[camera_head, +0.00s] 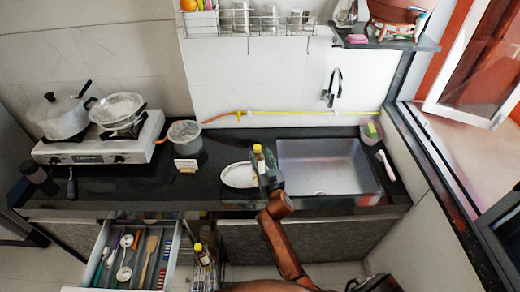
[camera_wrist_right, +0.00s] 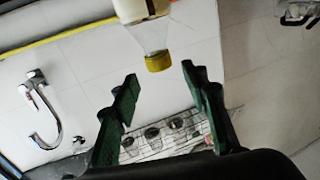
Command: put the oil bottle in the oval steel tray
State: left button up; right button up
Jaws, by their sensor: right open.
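The oil bottle (camera_head: 259,158), with a yellow cap, is upright at the right end of the oval steel tray (camera_head: 229,182) on the dark counter. Its lower part is hidden behind my right gripper (camera_head: 267,176), so I cannot tell whether it stands in the tray. In the right wrist view the bottle (camera_wrist_right: 143,12) shows at the top, its yellow cap pointing down. The open green-padded fingers of my right gripper (camera_wrist_right: 158,73) are on either side of the cap's line, with a gap visible to each. My left gripper is not in view.
The sink (camera_head: 325,165) is right of the tray. Below is an open drawer of utensils (camera_head: 130,255) and a rack with another yellow-capped bottle (camera_head: 199,252).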

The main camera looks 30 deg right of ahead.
jog(key=s+a, duration=0.1)
jog(key=s, duration=0.5)
jog(key=shift+s+a, duration=0.15)
jog(key=shift+s, duration=0.15)
jog(key=shift+c, duration=0.5)
